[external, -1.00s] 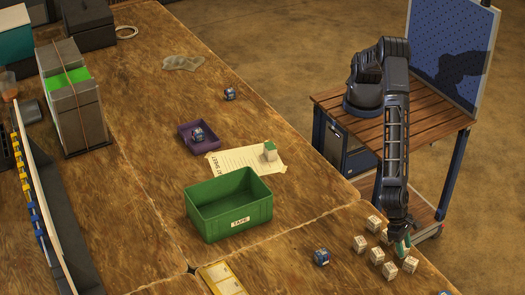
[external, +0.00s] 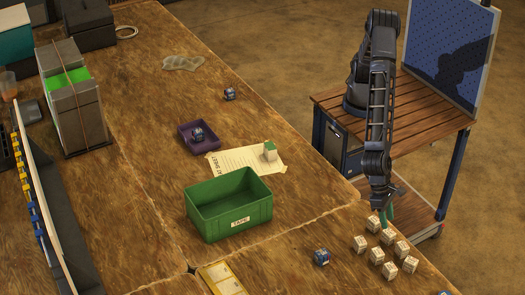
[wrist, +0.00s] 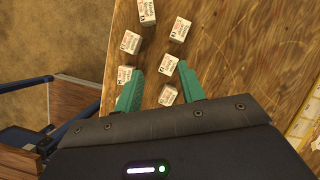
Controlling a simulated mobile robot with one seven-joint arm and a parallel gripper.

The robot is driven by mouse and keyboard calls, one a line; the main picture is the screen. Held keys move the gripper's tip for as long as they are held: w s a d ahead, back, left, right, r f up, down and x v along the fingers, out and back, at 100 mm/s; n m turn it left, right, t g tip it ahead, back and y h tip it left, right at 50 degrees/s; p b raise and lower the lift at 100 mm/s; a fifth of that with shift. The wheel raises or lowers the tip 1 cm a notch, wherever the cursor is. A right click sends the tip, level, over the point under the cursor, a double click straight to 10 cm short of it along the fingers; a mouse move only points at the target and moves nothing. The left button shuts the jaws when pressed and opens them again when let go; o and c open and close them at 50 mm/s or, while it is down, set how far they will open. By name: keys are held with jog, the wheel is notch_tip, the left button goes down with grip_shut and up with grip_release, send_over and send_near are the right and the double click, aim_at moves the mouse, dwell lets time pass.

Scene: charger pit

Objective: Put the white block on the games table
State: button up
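Several small white blocks with printed labels (external: 402,248) sit in a loose cluster near the right edge of the wooden table (external: 310,222). I cannot tell which is the white block of the task. My gripper (external: 388,214) is open and empty, at the cluster's far end by the table edge. In the wrist view my gripper (wrist: 159,69) has its teal fingers spread. One white block (wrist: 168,95) shows between them, and another (wrist: 124,75) beside the left fingertip. Nothing in view is marked as a games table.
A green bin (external: 238,221) stands mid-table, with a purple tray (external: 186,138) and a paper sheet (external: 236,160) behind it. A green-topped white block (external: 270,152) is on the sheet. A blue block (external: 321,257) lies left of the cluster. The table between is clear.

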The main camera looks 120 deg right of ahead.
jog(key=w+d+r+n+t, duration=0.1)
jog(key=w+d+r+n, duration=0.35)
jog(key=d+r, duration=1.1)
jog(key=d+r+n+t, duration=0.1)
jog(key=d+r, duration=0.4)
jog(key=d, duration=0.6)
jog(key=d+r+t, duration=0.1)
jog(key=d+r, duration=0.4)
jog(key=d, duration=0.6)
jog(key=s+d+r+n+t+h, duration=0.1)
jog(key=s+d+n+h, duration=0.1)
jog(key=s+d, duration=1.1)
jog(key=s+d+r+n+t+h, duration=0.1)
jog(key=s+d+n, duration=0.4)
jog(key=s+d, duration=0.8)
jog(key=d+h, duration=0.1)
jog(key=d, duration=0.4)
jog(key=shift+d+t, duration=0.4)
